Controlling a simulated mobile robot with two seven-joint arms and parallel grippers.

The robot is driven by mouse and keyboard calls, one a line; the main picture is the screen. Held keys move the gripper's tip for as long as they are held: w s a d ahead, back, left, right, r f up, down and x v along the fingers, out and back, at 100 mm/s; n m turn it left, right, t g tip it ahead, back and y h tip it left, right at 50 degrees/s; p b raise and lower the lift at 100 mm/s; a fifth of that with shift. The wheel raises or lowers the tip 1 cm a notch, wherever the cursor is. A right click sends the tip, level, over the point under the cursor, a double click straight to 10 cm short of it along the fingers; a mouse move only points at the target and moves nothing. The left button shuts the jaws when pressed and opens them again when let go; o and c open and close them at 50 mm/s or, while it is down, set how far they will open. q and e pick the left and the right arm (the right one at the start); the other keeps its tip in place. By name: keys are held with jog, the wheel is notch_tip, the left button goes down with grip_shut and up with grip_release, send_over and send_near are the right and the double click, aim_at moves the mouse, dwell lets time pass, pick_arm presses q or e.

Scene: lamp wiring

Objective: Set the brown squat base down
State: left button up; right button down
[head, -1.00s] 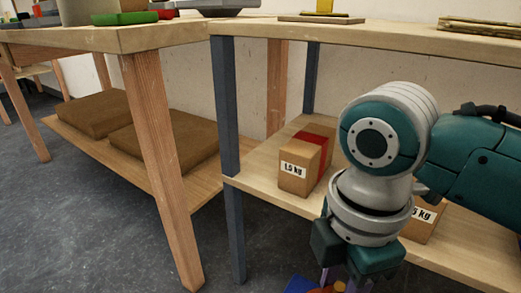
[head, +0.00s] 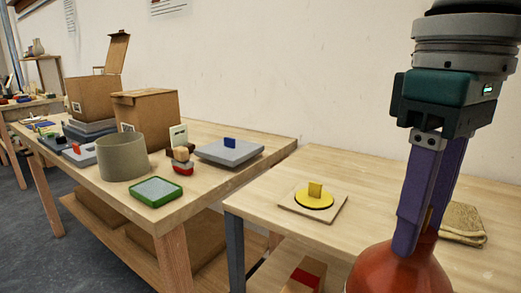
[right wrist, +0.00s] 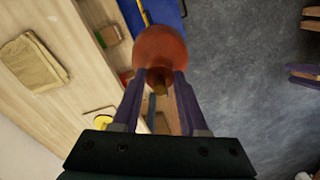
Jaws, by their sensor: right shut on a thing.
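The brown squat base (head: 395,272) is a rounded, reddish-brown body with a narrow neck, at the lower right of the head view and cut off by its bottom edge. My right gripper (head: 418,238) points down with its purple fingers shut on the neck. The right wrist view shows the base (right wrist: 160,48) at the end of the fingers. In the head view it appears in front of the right table (head: 450,185); I cannot tell whether it touches anything. My left gripper is not in view.
A yellow disc with an upright tab (head: 315,196) lies on a thin board on the right table. A folded tan cloth (head: 463,224) lies to the right. The left table holds a grey cylinder (head: 122,158), a green-rimmed tray (head: 157,191) and cartons (head: 146,112). The table between board and cloth is bare.

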jog(key=s+d+r+m+p, duration=0.1)
jog(key=s+r+m+p, duration=0.1)
jog(key=r+p, duration=1.4)
jog(key=s+d+r+m+p, duration=0.1)
jog(key=s+r+p, duration=0.3)
jog(key=r+p, duration=1.2)
jog(key=s+d+r+m+p, duration=0.1)
jog(key=s+r+m+p, duration=0.1)
jog(key=r+p, duration=1.4)
notch_tip(320, 180, up, 6)
jog(key=shift+s+r+m, duration=0.2)
jog(key=shift+s+m, duration=0.2)
jog(key=shift+m, duration=0.3)
jog(key=shift+f, duration=0.1)
